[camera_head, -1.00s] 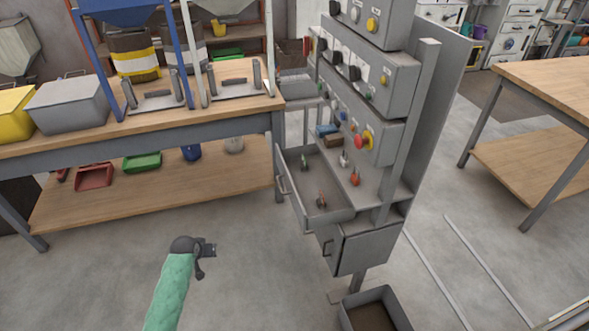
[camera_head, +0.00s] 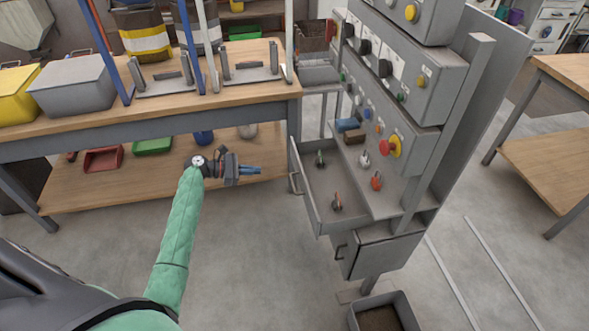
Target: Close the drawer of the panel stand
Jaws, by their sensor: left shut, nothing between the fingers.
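The grey panel stand (camera_head: 410,130) stands right of centre, with rows of knobs and a red button on a yellow base. Its upper drawer (camera_head: 313,211) is pulled open toward the left, with a handle (camera_head: 295,183) on its front and small items inside. My left gripper (camera_head: 258,171) is shut and empty, pointing right. In the picture it lies left of the drawer's handle, with a gap between them. My right gripper is not in view.
A wooden workbench (camera_head: 150,105) with bins stands at the left, its lower shelf behind my left gripper. A lower drawer (camera_head: 375,255) sits below the open one, looking shut. An open box (camera_head: 385,312) is on the floor. Another table (camera_head: 560,150) is at the right.

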